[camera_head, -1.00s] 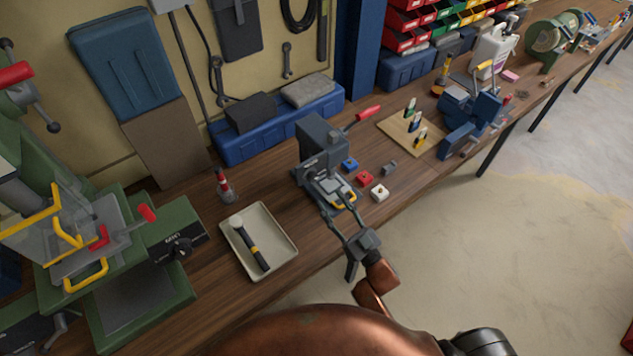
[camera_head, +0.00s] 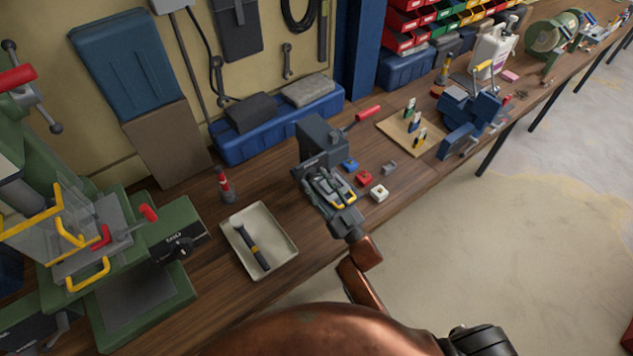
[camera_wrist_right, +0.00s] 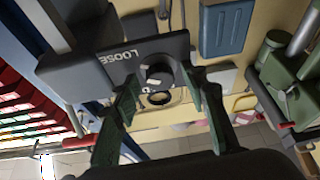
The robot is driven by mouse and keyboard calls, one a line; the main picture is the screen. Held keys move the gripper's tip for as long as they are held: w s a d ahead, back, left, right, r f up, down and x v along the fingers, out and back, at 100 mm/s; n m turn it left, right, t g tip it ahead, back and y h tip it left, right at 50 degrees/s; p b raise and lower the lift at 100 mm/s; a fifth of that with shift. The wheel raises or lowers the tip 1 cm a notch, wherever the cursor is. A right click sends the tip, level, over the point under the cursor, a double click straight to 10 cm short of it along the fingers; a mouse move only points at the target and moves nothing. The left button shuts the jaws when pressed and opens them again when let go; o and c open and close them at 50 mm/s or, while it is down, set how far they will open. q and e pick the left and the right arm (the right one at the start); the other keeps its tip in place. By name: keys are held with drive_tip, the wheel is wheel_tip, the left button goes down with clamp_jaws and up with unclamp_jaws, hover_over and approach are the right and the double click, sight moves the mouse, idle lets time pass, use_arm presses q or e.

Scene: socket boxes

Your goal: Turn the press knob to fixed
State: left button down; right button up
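The small dark grey press (camera_head: 322,140) stands on the bench, with a red-tipped lever at its upper right. In the right wrist view its dark front panel (camera_wrist_right: 85,72) shows the word LOOSE. The round black press knob (camera_wrist_right: 158,76) is on that panel; its exact pointing is unclear. My right gripper (camera_head: 318,182) is close in front of the press in the head view. In the wrist view its two fingers (camera_wrist_right: 160,84) are spread, one on either side of the knob, with visible gaps. My left gripper is not in view.
A green press (camera_head: 120,262) with its own black knob (camera_head: 180,248) stands at left. A tray (camera_head: 285,238) holds a hammer-like tool (camera_head: 252,246). Blue (camera_head: 350,165), red (camera_head: 364,178) and white (camera_head: 379,193) blocks lie right of the grey press.

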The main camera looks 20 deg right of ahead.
clamp_jaws()
